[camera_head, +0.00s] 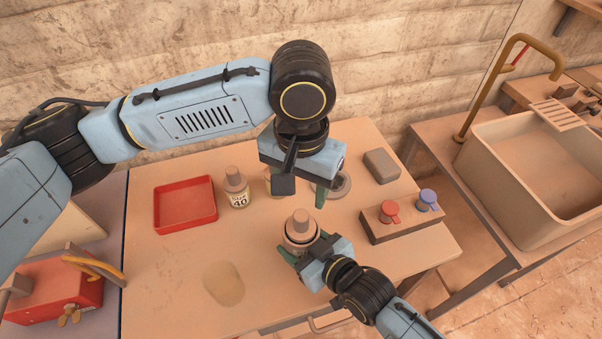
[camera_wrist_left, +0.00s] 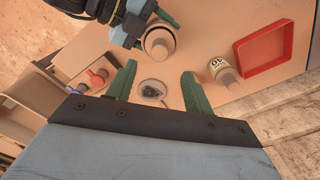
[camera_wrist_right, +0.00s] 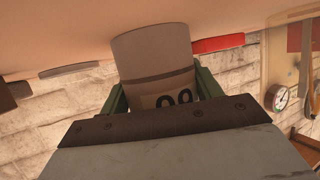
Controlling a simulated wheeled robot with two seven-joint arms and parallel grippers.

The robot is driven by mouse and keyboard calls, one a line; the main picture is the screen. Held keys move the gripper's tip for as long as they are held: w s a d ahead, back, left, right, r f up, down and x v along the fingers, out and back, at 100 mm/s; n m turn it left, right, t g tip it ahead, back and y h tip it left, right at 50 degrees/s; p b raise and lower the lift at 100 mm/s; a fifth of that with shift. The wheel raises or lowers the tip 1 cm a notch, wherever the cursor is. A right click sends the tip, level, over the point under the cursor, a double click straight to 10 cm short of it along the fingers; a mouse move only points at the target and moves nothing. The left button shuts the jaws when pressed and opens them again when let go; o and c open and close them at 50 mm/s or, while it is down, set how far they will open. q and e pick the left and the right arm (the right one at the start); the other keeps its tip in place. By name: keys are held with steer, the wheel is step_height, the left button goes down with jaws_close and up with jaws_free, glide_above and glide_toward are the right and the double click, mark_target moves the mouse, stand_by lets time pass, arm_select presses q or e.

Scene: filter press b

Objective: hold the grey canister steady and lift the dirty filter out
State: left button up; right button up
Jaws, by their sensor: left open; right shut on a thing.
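The grey canister (camera_head: 299,246) stands upright near the middle of the table, with a brown knob-topped piece (camera_head: 300,222), apparently the dirty filter, sticking up out of its rim. My right gripper (camera_head: 304,248) is shut on the canister's side; its labelled wall (camera_wrist_right: 155,60) fills the middle of the right wrist view. My left gripper (camera_head: 300,192) is open and empty, behind the canister and above the table; one finger is largely hidden in the head view. In the left wrist view its fingers (camera_wrist_left: 158,84) stand apart, with a round dish (camera_wrist_left: 152,90) of dark stuff below, between them. The canister (camera_wrist_left: 158,42) lies beyond.
A cream bottle marked 40 (camera_head: 238,199) stands beside a red tray (camera_head: 185,226) at left. A grey block (camera_head: 381,166) and a block with red and blue valves (camera_head: 402,226) are at right. A sink (camera_head: 540,190) stands farther right. The front left table is clear except for an oval patch (camera_head: 224,283).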

mark_target(301, 214)
arm_select(q)
step_height(301, 214, down, 9)
steer(key=shift+f, duration=0.1)
stand_by(0.4)
steer(key=c, duration=1.1)
steer(key=shift+r, duration=4.8)
steer(key=shift+r, duration=0.5)
arm_select(e)
steer(key=o, duration=1.3)
